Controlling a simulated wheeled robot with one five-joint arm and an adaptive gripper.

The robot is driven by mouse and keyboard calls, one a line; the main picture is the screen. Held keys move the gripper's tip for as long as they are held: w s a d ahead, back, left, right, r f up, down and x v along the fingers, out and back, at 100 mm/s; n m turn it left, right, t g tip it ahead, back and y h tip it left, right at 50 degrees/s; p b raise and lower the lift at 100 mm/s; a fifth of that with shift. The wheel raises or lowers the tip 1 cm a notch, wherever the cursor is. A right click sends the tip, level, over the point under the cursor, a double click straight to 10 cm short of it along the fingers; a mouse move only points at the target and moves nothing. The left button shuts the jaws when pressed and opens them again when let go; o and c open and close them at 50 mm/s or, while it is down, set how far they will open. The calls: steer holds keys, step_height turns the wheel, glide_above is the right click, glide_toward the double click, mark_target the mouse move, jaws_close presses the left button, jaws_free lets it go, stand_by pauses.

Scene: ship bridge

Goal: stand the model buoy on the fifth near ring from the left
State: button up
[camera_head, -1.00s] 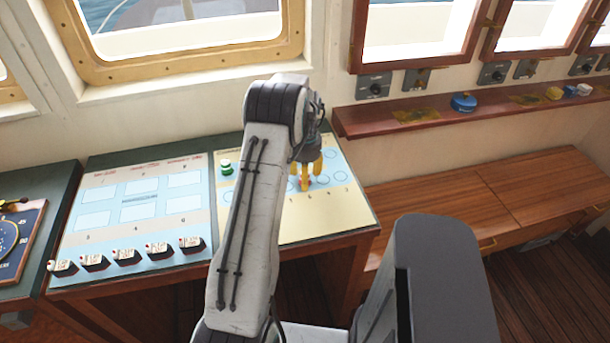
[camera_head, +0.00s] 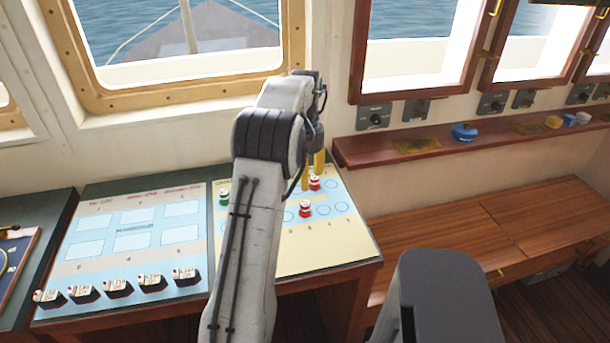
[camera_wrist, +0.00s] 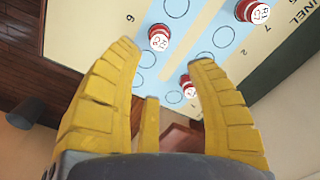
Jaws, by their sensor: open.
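A red and white model buoy (camera_head: 305,208) stands upright in the near row of rings on the channel board (camera_head: 300,255). Two empty rings show to its right, and my arm hides the rings further left, so I cannot count its place. It also shows in the wrist view (camera_wrist: 159,37), apart from the fingers. Another red buoy (camera_head: 314,183) stands in the far row. My gripper (camera_head: 312,170) is open and empty, raised over the far part of the board. Its two yellow fingers are spread in the wrist view (camera_wrist: 164,55).
A green buoy (camera_head: 224,198) stands left of my arm. Two more red buoys, one at the top (camera_wrist: 251,11) and one lower (camera_wrist: 187,85), show in the wrist view. Several labelled blocks (camera_head: 117,288) line the left panel. A shelf (camera_head: 400,155) runs along the wall at right.

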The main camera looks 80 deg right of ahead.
steer(key=w+a+r+n+t+h, duration=0.1)
steer(key=w+a+r+n, duration=0.4)
steer(key=w+a, duration=0.65)
steer(key=w+a+r+n, duration=0.45)
steer(key=w+a, duration=0.35)
steer(key=w, duration=0.6)
steer(key=w+a+r+n, duration=0.15)
steer(key=a+n, duration=0.25)
steer(key=a, duration=0.7)
steer(key=s+a+f+n+t, duration=0.1)
steer(key=s+a+f+n, duration=0.1)
steer(key=a, duration=0.8)
steer(key=s+a+f+n+t+y, duration=0.1)
steer(key=s+a+n, duration=0.4)
steer(key=a, duration=0.5)
steer(key=shift+a+f+n+t, duration=0.35)
steer(key=shift+f+n+t, duration=0.25)
steer(key=shift+f+n, duration=0.4)
